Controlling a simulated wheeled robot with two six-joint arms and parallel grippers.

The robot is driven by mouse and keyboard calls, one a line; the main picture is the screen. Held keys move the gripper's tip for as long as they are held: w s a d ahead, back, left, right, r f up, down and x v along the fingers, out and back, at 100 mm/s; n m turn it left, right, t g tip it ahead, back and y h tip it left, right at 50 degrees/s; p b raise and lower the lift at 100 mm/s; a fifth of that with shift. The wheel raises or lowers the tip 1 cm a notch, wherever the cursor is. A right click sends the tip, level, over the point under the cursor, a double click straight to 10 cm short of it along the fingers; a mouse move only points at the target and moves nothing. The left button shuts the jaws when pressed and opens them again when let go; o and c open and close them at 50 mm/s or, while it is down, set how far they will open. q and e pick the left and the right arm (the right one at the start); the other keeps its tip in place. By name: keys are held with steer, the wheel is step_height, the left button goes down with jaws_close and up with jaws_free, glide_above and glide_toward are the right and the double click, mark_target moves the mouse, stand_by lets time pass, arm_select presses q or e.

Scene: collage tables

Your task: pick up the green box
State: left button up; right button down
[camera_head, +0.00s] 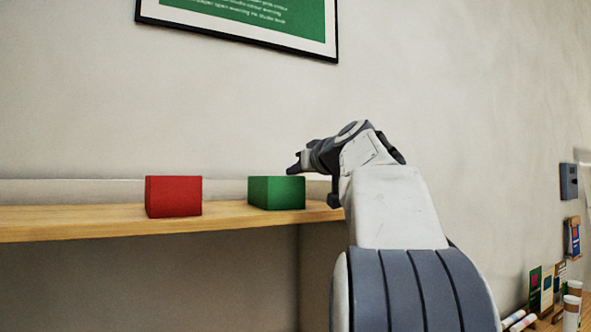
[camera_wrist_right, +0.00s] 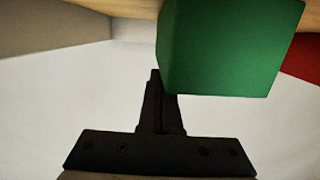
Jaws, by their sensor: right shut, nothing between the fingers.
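The green box (camera_head: 276,193) sits on a wooden shelf (camera_head: 110,222) in the head view. My right gripper (camera_head: 293,167) is shut and empty, with its tip just above the box's right part in that view. In the right wrist view the green box (camera_wrist_right: 230,48) is large and close, at the upper right, and the shut fingers (camera_wrist_right: 156,80) point toward its left edge. I cannot tell whether the fingers touch the box. My left gripper is not in view.
A red box (camera_head: 174,196) stands on the shelf to the left of the green box, with a gap between them. A wall lies behind the shelf. A framed poster (camera_head: 250,20) hangs above. Small bottles and cards (camera_head: 548,290) stand at the lower right.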

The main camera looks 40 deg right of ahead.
steer(key=shift+w+f, duration=0.1)
steer(key=shift+f, duration=0.25)
steer(key=shift+f, duration=0.1)
steer(key=shift+s+f+b, duration=0.1)
steer(key=shift+s+b, duration=0.1)
steer(key=shift+b, duration=0.1)
steer(key=b+v, duration=0.1)
steer(key=v, duration=0.2)
steer(key=b+v, duration=0.2)
steer(key=v, duration=0.1)
steer(key=f+b+v, duration=0.1)
steer(key=b+v, duration=0.1)
steer(key=v, duration=0.1)
steer(key=shift+d+f, duration=0.15)
steer(key=shift+d, duration=0.05)
steer(key=shift+s+a, duration=0.1)
steer(key=shift+s, duration=0.05)
